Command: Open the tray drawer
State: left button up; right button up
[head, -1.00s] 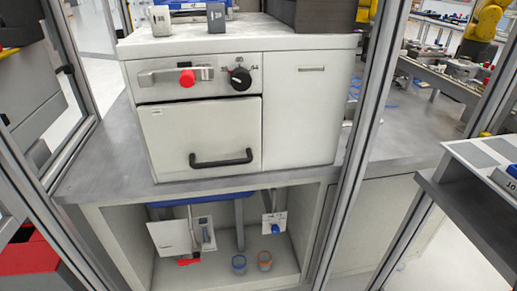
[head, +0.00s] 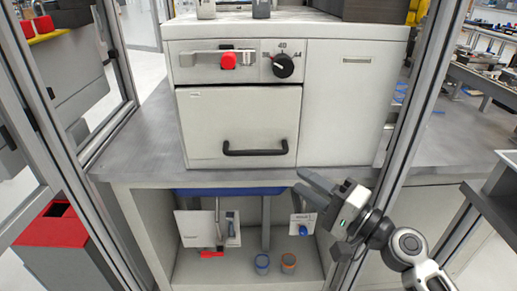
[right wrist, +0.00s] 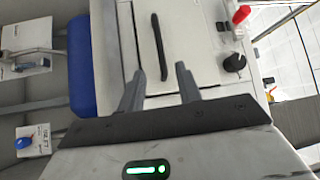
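The tray drawer (head: 235,118) is the pale square front panel of the white machine. It looks shut, flush with the front. Its black bar handle (head: 255,152) runs across its lower part. My right gripper (head: 300,180) is in front of the machine, lower right of the handle in the head view. In the right wrist view, its two fingers (right wrist: 158,78) are spread apart with nothing between them. There the handle (right wrist: 157,46) stands beyond the fingertips, between their lines, apart from them. My left gripper is not in view.
Aluminium posts (head: 418,105) frame both sides. Below the grey bench (head: 135,150) is an open shelf with two cups (head: 262,263) and hung cards. A red-topped bin (head: 58,225) stands at left.

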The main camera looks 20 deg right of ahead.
aim_at(258, 152)
jog(key=p+x, duration=0.3)
jog(key=x, duration=1)
jog(key=shift+w+f+p, duration=0.1)
jog(key=shift+p, duration=0.25)
grip_shut()
